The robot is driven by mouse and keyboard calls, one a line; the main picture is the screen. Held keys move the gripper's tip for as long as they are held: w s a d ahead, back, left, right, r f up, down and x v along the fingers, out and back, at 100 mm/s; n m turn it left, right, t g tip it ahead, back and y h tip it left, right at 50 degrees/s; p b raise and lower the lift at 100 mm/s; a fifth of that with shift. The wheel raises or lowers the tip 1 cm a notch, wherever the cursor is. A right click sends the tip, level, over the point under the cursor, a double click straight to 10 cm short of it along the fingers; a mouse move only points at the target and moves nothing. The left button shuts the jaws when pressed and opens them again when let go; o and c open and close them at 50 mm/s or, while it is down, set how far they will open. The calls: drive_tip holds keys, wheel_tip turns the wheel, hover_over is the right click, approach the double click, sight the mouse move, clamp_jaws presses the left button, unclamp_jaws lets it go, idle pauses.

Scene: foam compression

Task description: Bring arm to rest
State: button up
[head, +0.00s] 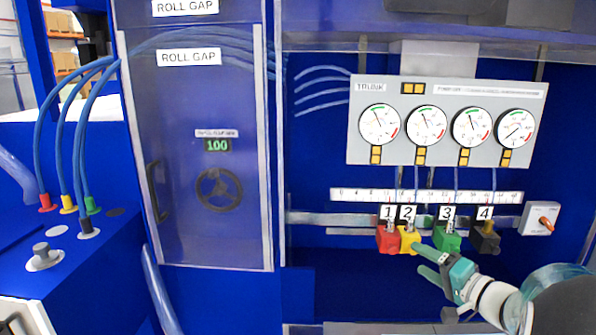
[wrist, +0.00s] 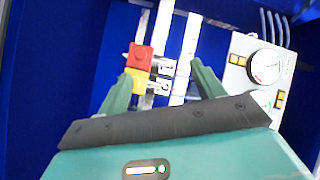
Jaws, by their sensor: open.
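My gripper (head: 425,262) is teal with green fingers and reaches in from the lower right of the head view. Its fingertips are just below and in front of the yellow block (head: 409,240) marked 2 and the green block (head: 447,241) marked 3. In the wrist view my gripper (wrist: 162,85) has its two fingers spread apart with nothing held between them. The red block (wrist: 140,56) and the yellow block (wrist: 138,80) show near the left finger there. Whether that finger touches the yellow block I cannot tell.
A panel with several dials (head: 450,120) hangs above the numbered blocks, over a white ruler strip (head: 430,195). A black block (head: 485,238) marked 4 and a switch box (head: 539,219) stand to the right. A door (head: 200,150) with a handwheel is at left.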

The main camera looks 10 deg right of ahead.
drive_tip(key=s+a+n+g+y, duration=0.1)
drive_tip(key=s+a+n+g, duration=0.15)
drive_tip(key=a, duration=0.35)
drive_tip(key=s+a+f+n+g+y, duration=0.1)
drive_tip(key=s+a+g, duration=0.2)
drive_tip(key=a, duration=0.4)
drive_tip(key=s+a+n+g+y, duration=0.1)
drive_tip(key=s+a+n+g, duration=0.15)
drive_tip(key=a, duration=0.35)
drive_tip(key=s+a+f+n+g+h, duration=0.1)
drive_tip(key=s+a+n+g+h, duration=0.1)
drive_tip(key=s+h, duration=0.7)
drive_tip(key=shift+s+a+f+n, duration=0.25)
drive_tip(key=shift+s+f+n, duration=0.05)
drive_tip(key=shift+s, duration=1.35)
drive_tip(key=shift+c, duration=0.5)
